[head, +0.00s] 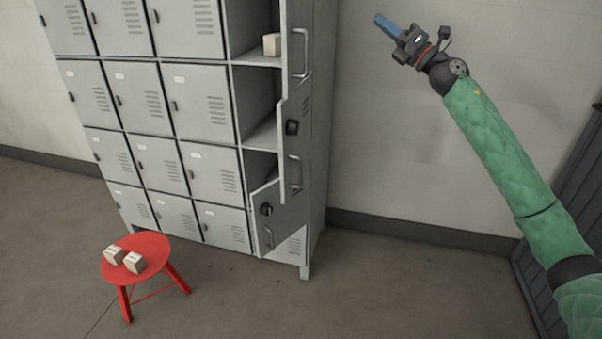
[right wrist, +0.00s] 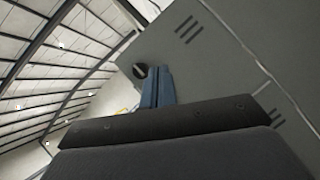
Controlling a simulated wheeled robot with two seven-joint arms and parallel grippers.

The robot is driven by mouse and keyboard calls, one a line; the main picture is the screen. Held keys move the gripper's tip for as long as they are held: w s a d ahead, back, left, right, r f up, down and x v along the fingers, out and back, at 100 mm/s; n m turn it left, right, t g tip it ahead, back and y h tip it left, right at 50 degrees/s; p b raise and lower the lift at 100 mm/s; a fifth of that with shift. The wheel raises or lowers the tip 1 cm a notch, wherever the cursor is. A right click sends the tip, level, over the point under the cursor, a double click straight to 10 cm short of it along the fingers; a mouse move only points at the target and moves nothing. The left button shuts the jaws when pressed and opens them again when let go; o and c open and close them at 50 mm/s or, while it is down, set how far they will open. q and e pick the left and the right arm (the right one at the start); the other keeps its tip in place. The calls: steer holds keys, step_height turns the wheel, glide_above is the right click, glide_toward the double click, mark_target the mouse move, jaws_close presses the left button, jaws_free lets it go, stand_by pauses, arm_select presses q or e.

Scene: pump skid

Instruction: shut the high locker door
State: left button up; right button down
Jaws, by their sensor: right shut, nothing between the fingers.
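The grey locker bank (head: 200,110) stands at the left and centre in the head view. In its right column, the high door (head: 295,85) stands open, swung out and seen nearly edge-on, with a bar handle. Two lower doors of that column, the middle door (head: 295,140) and the low door (head: 283,205), are also open. My right gripper (head: 385,24), with blue fingers, is shut and empty, right of the high door and apart from it. In the right wrist view the blue fingers (right wrist: 158,88) show before a grey panel (right wrist: 200,60) with slots and a black knob (right wrist: 140,71). I cannot tell which door it is.
A pale box (head: 271,44) sits in the open upper compartment. A red stool (head: 135,257) with two pale boxes stands in front of the lockers at left. The floor right of the lockers is clear. A dark slatted unit (head: 560,240) stands at far right.

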steer(key=s+a+f+n+g, duration=0.4)
steer(key=a+n+g, duration=0.1)
steer(key=n+g, duration=0.15)
arm_select(q)
steer(key=s+a+r+g, duration=0.1)
steer(key=s+r+g, duration=0.1)
steer(key=s+r, duration=0.25)
arm_select(e)
steer(key=n+g+h, duration=0.2)
steer(key=n+g, duration=0.1)
steer(key=n, duration=0.2)
glide_toward(288, 63)
steer(key=p+x, duration=0.6)
steer(key=shift+a, duration=0.1)
arm_select(q)
step_height(288, 63, down, 24)
steer(key=a+y, duration=0.1)
steer(key=shift+w+f+g, duration=0.2)
steer(key=shift+w+g, duration=0.1)
steer(key=shift+w, duration=0.05)
arm_select(e)
steer(key=shift+a, duration=0.3)
steer(key=shift+a, duration=0.15)
